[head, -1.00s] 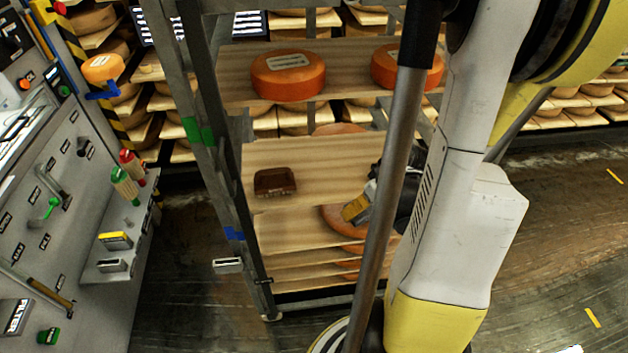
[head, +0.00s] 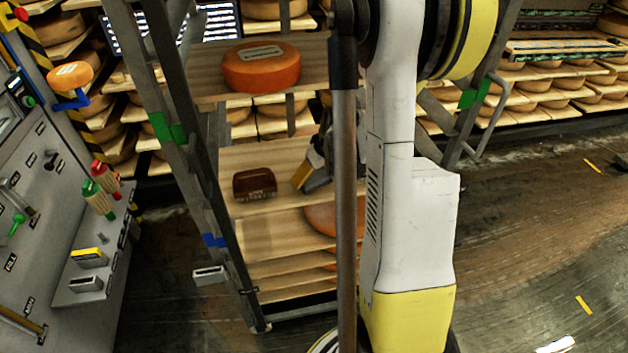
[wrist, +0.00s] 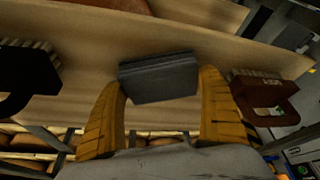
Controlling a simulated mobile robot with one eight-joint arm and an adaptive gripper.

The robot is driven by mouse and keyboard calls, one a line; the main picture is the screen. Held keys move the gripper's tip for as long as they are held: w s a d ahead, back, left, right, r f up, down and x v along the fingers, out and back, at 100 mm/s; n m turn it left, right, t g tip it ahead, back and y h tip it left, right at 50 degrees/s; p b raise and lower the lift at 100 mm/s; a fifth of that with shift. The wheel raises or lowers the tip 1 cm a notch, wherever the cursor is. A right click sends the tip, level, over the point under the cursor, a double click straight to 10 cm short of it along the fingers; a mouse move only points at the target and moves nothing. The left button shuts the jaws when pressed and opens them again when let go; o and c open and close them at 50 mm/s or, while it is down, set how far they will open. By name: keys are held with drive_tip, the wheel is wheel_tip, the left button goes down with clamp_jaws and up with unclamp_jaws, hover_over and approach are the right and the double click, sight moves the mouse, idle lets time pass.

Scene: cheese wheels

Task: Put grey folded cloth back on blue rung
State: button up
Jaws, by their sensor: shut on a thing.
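The grey folded cloth (wrist: 158,78) is a dark flat block between my two yellow fingertips in the wrist view. My gripper (wrist: 160,85) is shut on it, above a pale wooden board (wrist: 75,105). In the head view my gripper (head: 311,172) is over the middle board, just right of a brown brush (head: 254,184); the cloth cannot be made out there. A blue mark (head: 213,240) is on the rack's left post, below a green mark (head: 168,129). Whether the cloth touches the board cannot be told.
The brown brush (wrist: 264,100) is close right of my gripper in the wrist view, and a black brush (wrist: 22,82) is at left. An orange cheese wheel (head: 262,66) sits on the board above. The rack's metal posts flank the boards. A grey tool panel (head: 60,190) stands at left.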

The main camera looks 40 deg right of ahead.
drive_tip(key=shift+f, duration=0.1)
drive_tip(key=shift+f, duration=0.15)
drive_tip(key=o, duration=0.9)
drive_tip(key=shift+o, duration=0.2)
